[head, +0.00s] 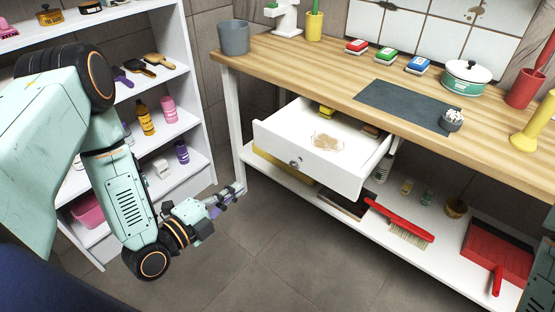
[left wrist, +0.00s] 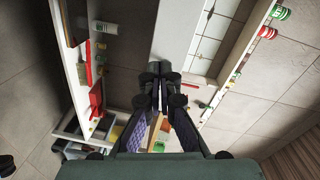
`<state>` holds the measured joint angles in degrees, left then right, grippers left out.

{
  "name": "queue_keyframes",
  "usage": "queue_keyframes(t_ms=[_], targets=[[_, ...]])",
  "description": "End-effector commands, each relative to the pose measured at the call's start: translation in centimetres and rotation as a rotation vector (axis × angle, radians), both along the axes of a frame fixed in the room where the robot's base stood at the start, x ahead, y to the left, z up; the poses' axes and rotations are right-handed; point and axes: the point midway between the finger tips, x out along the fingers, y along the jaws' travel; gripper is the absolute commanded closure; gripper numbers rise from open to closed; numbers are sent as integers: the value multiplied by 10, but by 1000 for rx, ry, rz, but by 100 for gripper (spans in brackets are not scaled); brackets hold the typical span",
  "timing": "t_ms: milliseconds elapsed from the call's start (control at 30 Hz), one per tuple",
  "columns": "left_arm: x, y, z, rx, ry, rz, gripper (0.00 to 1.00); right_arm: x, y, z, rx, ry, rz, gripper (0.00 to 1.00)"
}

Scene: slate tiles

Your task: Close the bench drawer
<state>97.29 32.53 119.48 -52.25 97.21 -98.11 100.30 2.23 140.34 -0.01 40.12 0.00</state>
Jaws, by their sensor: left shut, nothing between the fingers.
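The bench drawer (head: 340,170) is white and stands pulled out under the wooden benchtop. Its front panel, with a round metal knob (head: 295,163), faces the lower left in the head view. Inside the drawer are a tan patch, a yellow item and a brown item near the back. My left gripper (head: 236,189) is shut and empty, to the left of and lower than the drawer front in the picture, with a visible gap between them. Its closed fingers show in the middle of the left wrist view (left wrist: 159,72). My right gripper is not in view.
The benchtop (head: 330,67) holds a grey pot, a dark mat and a lidded pot. A red-handled brush (head: 400,223) and a red dustpan (head: 495,255) rest on the lower shelf. A white shelf unit (head: 195,90) stands at left. Grey floor is clear before the bench.

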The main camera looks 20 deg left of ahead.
Motion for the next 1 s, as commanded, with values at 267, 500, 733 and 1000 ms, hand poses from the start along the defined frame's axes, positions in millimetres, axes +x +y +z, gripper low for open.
queue_keyframes(t_ms=[267,500,733,1000], targets=[[4,1,16,153,-132,-1,100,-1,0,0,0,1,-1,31],[18,-4,14,187,-148,-4,100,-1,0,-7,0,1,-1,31],[56,-20,14,187,-150,-8,100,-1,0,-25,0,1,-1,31],[100,-37,14,186,-147,-7,100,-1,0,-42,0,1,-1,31]])
